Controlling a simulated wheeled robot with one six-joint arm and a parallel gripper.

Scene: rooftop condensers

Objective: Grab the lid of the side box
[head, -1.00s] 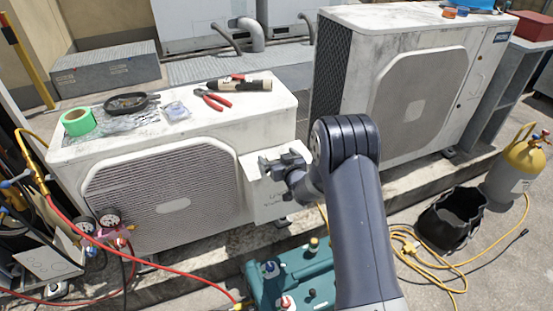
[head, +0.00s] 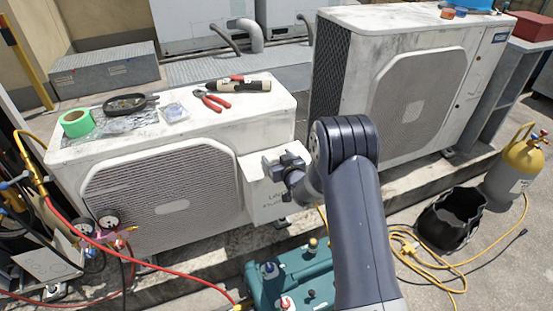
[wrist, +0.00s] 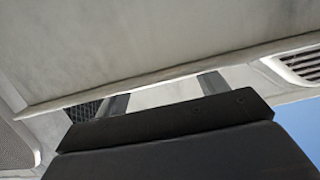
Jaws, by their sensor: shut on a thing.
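The side box (head: 258,205) is a white box with faint lettering on the right end of the front-left condenser (head: 170,130). My gripper (head: 276,160) is at its upper front, and the fingers are partly hidden in the head view. In the wrist view, a broad pale panel, which I take as the lid (wrist: 150,45), fills the top and its edge crosses the fingers. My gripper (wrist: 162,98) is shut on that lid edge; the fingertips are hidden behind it. I cannot tell how far the lid stands from the box.
A teal case (head: 300,275) stands below my arm. A second condenser (head: 400,90) stands to the right.

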